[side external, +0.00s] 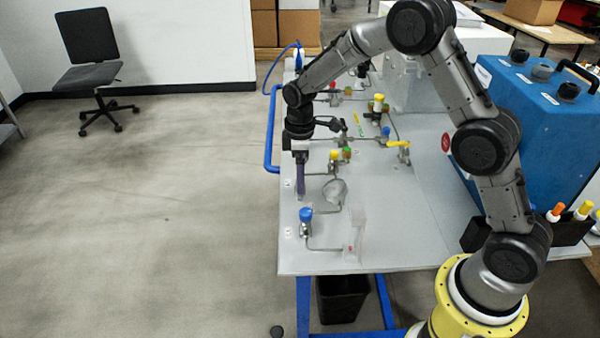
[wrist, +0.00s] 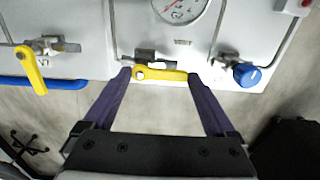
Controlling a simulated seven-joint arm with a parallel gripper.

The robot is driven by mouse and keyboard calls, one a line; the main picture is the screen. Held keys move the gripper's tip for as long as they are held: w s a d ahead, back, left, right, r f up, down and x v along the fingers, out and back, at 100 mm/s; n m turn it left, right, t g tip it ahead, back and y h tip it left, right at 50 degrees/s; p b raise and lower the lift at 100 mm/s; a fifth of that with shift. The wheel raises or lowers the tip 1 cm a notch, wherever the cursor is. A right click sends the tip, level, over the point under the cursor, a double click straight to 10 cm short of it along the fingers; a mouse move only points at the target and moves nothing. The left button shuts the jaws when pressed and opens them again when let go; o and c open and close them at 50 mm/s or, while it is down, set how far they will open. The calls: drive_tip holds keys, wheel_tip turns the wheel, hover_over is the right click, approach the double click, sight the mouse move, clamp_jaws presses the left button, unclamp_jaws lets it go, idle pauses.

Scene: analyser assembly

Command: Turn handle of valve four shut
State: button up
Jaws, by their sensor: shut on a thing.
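The yellow valve handle (wrist: 162,76) lies level across the middle of the wrist view, in front of its metal valve body (wrist: 155,56) and below the gauge. My gripper (wrist: 159,74) has its two purple fingers at either end of this handle, shut on it lengthwise. No readable number shows which valve it is. In the side external view my gripper (side external: 301,194) points down at the panel's left edge, and the held handle is hidden there.
A pressure gauge (wrist: 180,6) sits just above the handle. A blue knob (wrist: 246,75) is to the right. Another valve with a yellow handle (wrist: 33,72) hanging down is to the left, beside a blue rail (wrist: 65,84). Open floor lies beyond the panel edge.

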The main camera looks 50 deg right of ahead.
drive_tip(key=m, duration=0.3)
drive_tip(key=w+m, duration=0.1)
drive_tip(key=shift+a+m, duration=0.3)
drive_tip(key=shift+m, duration=0.1)
drive_tip(key=m, duration=0.2)
drive_tip(key=w+m, duration=0.1)
drive_tip(key=m, duration=0.1)
drive_tip(key=shift+m, duration=0.3)
drive_tip(key=m, duration=0.2)
drive_tip(key=w+m, duration=0.1)
drive_tip(key=m, duration=0.1)
drive_tip(key=shift+r+m, duration=0.1)
drive_tip(key=shift+m, duration=0.2)
drive_tip(key=shift+w+d+m, duration=0.15)
drive_tip(key=shift+w+m, duration=0.05)
drive_tip(key=shift+m, duration=0.8)
drive_tip(key=shift+w+d+m, duration=0.15)
drive_tip(key=shift+m, duration=0.85)
drive_tip(key=o, duration=1)
drive_tip(key=shift+o, duration=0.2)
wheel_tip(320, 180, up, 14)
